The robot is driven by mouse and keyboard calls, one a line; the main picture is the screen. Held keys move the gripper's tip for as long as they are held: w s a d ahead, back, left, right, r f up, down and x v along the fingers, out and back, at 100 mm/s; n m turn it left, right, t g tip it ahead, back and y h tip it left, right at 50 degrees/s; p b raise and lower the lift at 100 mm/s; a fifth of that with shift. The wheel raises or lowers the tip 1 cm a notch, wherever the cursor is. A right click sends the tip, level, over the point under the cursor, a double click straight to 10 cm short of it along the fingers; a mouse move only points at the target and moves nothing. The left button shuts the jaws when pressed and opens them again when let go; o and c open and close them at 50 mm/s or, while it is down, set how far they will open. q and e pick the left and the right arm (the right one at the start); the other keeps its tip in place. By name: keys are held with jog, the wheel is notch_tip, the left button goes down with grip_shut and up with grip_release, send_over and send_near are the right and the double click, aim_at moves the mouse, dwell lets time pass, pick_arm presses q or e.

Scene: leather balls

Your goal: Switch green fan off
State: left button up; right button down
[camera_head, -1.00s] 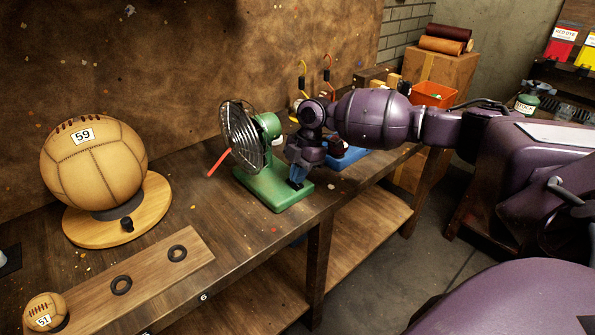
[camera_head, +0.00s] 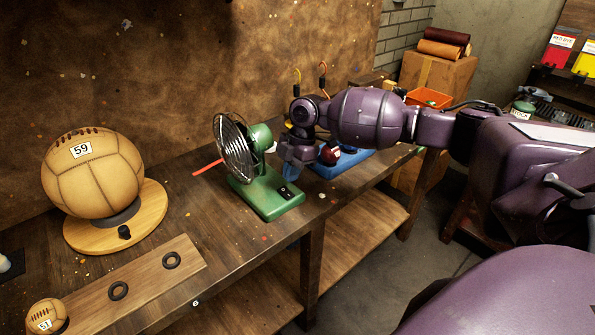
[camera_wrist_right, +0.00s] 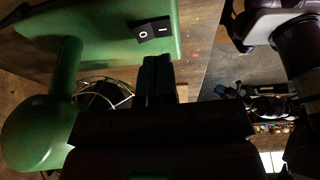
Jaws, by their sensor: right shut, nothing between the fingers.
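The green fan (camera_head: 262,138) stands on the workbench, with a wire cage and a green base (camera_head: 258,196). A red streamer (camera_head: 207,167) sticks out from its cage side. A black rocker switch (camera_head: 287,193) sits on top of the base; in the right wrist view the switch (camera_wrist_right: 152,30) shows O and I marks. Which side is pressed I cannot tell. My right gripper (camera_head: 291,174) is shut and empty, close to the switch end of the base. Its dark fingers (camera_wrist_right: 158,73) are near the switch in the wrist view, seemingly apart from it. My left gripper is not in view.
A large ball marked 59 (camera_head: 92,175) rests on a round wooden stand to the left. A small ball marked 51 (camera_head: 45,315) and a board with rings (camera_head: 140,287) lie at front left. A blue base (camera_head: 345,162) with a dark red ball (camera_head: 329,154) stands behind my gripper.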

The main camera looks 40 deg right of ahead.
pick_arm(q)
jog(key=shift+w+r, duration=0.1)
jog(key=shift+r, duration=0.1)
pick_arm(e)
jog(key=v, duration=0.9)
jog(key=shift+r, duration=0.4)
